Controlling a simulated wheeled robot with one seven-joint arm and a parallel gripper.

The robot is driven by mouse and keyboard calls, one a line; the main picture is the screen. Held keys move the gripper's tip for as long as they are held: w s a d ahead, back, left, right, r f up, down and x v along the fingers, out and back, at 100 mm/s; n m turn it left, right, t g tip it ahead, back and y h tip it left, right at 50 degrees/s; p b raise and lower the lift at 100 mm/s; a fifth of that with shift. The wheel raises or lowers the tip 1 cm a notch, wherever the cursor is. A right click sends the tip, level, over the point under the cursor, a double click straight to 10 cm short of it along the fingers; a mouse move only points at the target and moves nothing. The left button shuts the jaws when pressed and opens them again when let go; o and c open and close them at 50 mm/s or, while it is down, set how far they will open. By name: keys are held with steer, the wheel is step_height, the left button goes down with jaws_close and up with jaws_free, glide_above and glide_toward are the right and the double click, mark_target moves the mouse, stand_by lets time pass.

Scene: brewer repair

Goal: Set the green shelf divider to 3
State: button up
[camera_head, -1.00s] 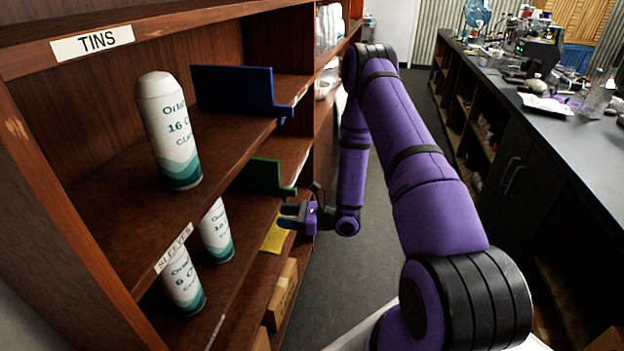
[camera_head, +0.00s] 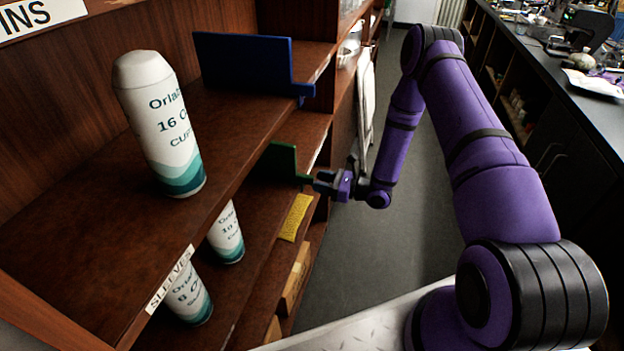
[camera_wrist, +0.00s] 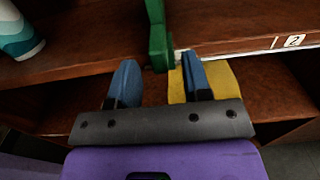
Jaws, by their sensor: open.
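The green shelf divider (camera_head: 283,160) stands upright on the middle shelf, partly hidden by the shelf above. In the wrist view, the divider (camera_wrist: 157,42) comes down to the shelf's front edge, with a number 2 label (camera_wrist: 294,41) to its right on that edge. My gripper (camera_head: 318,181) is at the front edge of this shelf, close to the divider's front tab. In the wrist view, my gripper (camera_wrist: 160,68) has its two blue fingers apart, with the divider's front end just ahead of and between their tips. I cannot tell whether either finger touches it. No number 3 is visible.
A blue divider (camera_head: 245,72) and a white cup tin (camera_head: 160,115) stand on the upper shelf. Two more tins, one of them (camera_head: 226,235), stand lower down. A yellow item (camera_head: 295,217) sits below my gripper. The aisle floor (camera_head: 350,270) is clear.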

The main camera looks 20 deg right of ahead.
mark_target(310, 184)
steer(key=shift+x, duration=1.85)
